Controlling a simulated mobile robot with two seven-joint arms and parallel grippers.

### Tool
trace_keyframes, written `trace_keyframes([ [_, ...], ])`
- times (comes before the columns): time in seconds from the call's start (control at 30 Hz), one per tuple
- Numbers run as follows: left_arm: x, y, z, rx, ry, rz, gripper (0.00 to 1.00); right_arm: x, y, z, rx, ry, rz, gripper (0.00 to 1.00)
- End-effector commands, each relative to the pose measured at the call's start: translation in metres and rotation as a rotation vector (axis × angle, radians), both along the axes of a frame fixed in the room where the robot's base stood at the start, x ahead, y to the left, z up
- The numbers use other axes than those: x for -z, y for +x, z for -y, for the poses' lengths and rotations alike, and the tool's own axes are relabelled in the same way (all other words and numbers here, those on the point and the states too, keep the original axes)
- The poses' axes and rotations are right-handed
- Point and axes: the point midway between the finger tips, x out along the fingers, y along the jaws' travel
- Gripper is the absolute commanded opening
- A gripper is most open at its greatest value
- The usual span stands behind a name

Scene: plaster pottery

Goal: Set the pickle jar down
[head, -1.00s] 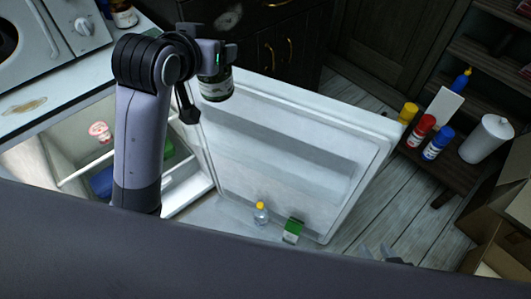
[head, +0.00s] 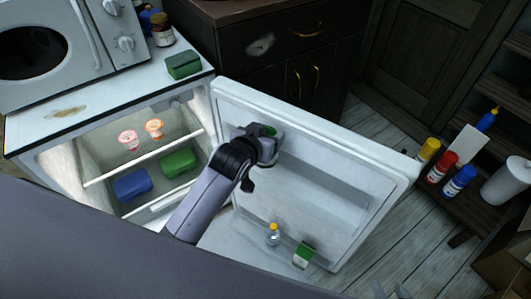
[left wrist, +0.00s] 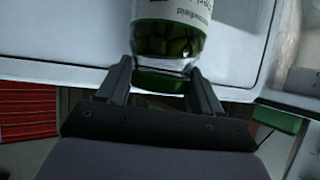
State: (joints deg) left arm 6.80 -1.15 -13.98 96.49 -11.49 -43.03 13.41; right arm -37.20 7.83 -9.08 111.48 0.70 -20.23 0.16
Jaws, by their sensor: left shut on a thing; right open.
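The pickle jar (left wrist: 172,38) has a white label, dark green pickles and a green lid. In the left wrist view my left gripper (left wrist: 165,85) is shut on its lid end. In the head view the same gripper (head: 268,146) is in front of the inner face of the open fridge door (head: 320,135), and the jar is mostly hidden there. I cannot tell whether the jar touches a door shelf. My right gripper (head: 391,291) barely shows at the bottom edge, open and away from the jar.
The door's low bin holds a small bottle (head: 273,235) and a green-white carton (head: 303,255). The fridge shelves hold two cups (head: 154,128), a blue container (head: 132,184) and a green one (head: 178,162). A green box (head: 184,65) and a microwave (head: 70,40) stand on top.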

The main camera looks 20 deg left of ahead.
Motion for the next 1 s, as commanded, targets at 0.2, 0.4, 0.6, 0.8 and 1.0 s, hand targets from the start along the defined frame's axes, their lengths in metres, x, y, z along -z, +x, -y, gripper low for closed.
trace_keyframes([
  [0.2,0.02,0.001,0.0,0.0,0.001,0.008,0.1,0.004,0.0,0.0,-0.002,-0.001,0.001,0.43],
  [0.4,0.047,0.001,0.0,0.0,0.0,0.004,0.1,0.009,0.0,0.0,-0.003,-0.001,0.002,0.43],
  [0.6,0.063,0.001,0.0,0.0,0.0,0.008,0.1,0.011,0.0,0.0,-0.003,-0.001,0.002,0.43],
  [0.8,0.062,0.001,0.0,0.0,-0.001,0.009,0.1,0.011,0.0,0.0,-0.003,-0.001,0.002,0.43],
  [1.0,0.068,0.0,0.0,0.0,0.001,0.001,0.72,0.013,0.0,0.0,-0.003,0.0,0.002,0.43],
])
